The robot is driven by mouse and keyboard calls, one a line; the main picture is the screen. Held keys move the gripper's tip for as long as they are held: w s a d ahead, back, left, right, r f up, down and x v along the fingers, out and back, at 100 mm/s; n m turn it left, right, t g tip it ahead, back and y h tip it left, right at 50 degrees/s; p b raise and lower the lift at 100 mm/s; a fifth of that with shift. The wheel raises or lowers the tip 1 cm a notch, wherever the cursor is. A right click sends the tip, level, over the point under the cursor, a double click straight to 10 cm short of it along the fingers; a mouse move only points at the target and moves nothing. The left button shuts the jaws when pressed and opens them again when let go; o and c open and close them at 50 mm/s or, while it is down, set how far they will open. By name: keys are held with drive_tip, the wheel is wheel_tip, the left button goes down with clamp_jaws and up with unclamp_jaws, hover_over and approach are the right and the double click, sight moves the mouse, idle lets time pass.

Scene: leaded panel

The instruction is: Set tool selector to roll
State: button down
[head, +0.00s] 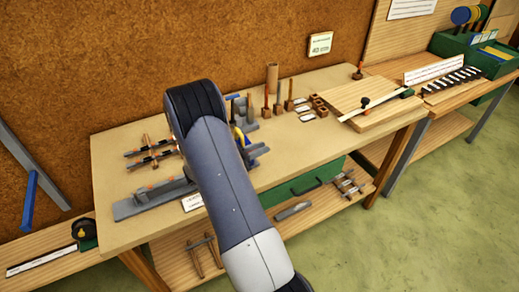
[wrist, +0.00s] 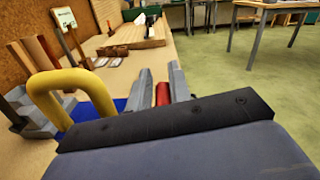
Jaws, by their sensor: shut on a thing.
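My gripper (wrist: 163,90) is in the wrist view, with its two grey fingers closed on a small red piece (wrist: 162,94). Only the top of the red piece shows between the fingers; I cannot tell whether it is the tool selector's knob. No roll marking is readable. Just left of the gripper is a thick yellow curved handle (wrist: 70,88) over a blue base (wrist: 118,104). In the head view my arm hides most of this spot; a bit of the yellow handle (head: 238,135) shows beside it.
The workbench (head: 125,225) holds a long grey tool (head: 150,200) at left, several upright handled tools (head: 278,100) at the back and a wooden board (head: 362,105) at right. A green drawer (head: 300,188) sits below the top. Open floor (head: 440,220) lies in front.

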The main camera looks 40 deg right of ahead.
idle(0.3)
drive_tip(key=c, duration=1.4)
unclamp_jaws()
